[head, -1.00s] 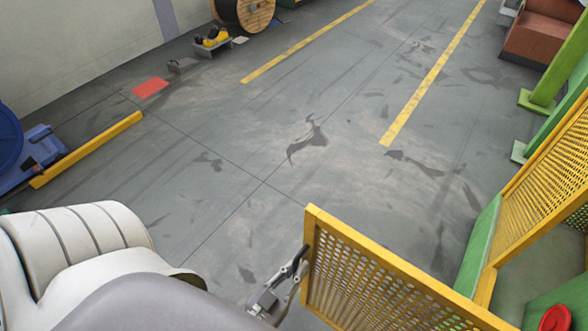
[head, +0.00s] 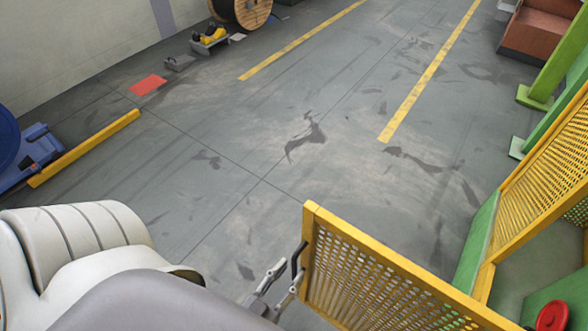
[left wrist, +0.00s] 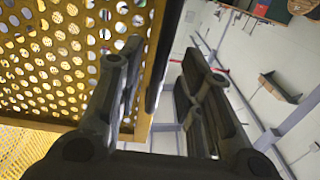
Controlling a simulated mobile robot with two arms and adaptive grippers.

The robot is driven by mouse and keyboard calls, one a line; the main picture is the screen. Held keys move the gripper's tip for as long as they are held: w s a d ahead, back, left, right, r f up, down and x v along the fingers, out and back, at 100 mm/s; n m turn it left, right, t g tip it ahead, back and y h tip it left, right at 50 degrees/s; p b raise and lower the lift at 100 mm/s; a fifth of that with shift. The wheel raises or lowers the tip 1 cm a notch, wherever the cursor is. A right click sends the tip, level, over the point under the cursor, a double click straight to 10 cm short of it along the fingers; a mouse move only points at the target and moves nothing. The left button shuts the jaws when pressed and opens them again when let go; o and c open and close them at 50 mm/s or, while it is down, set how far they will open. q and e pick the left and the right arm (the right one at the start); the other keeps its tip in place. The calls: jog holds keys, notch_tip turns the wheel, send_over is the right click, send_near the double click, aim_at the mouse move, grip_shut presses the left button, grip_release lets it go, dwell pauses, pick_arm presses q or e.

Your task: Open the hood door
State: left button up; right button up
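The hood door (head: 375,285) is a yellow panel of perforated sheet at the lower middle of the head view. It stands out at an angle from the green-framed machine, its free edge towards the left. A dark bar handle (head: 297,258) sits at this edge. My left gripper (head: 287,272) is at the handle, its two fingers spread apart. In the left wrist view, the fingers (left wrist: 162,70) stand on either side of the dark handle bar with gaps visible, and the perforated door (left wrist: 60,50) fills the left. My right gripper is not in view.
A fixed yellow mesh panel (head: 545,155) and green posts (head: 555,75) stand at the right, with a red round knob (head: 552,318) below. Grey floor with yellow lines (head: 430,75) is clear ahead. A yellow floor barrier (head: 85,148) and blue equipment (head: 30,155) are at the left.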

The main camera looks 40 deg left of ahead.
pick_arm(q)
jog(key=s, duration=0.9)
jog(key=s+d+f+m+g+h, duration=0.15)
jog(key=f+g, duration=0.35)
jog(key=f, duration=0.8)
jog(key=s+f+g, duration=0.2)
jog(key=f+g, duration=0.2)
jog(key=f, duration=1)
jog(key=s+a+f+g+y, duration=0.1)
jog(key=s+a+f+g, duration=0.4)
jog(key=s+f+g, duration=0.3)
notch_tip(320, 180, down, 3)
jog(key=shift+s+a+r+m, duration=0.15)
jog(key=shift+s+a+m, duration=0.2)
jog(key=shift+s+m, duration=0.15)
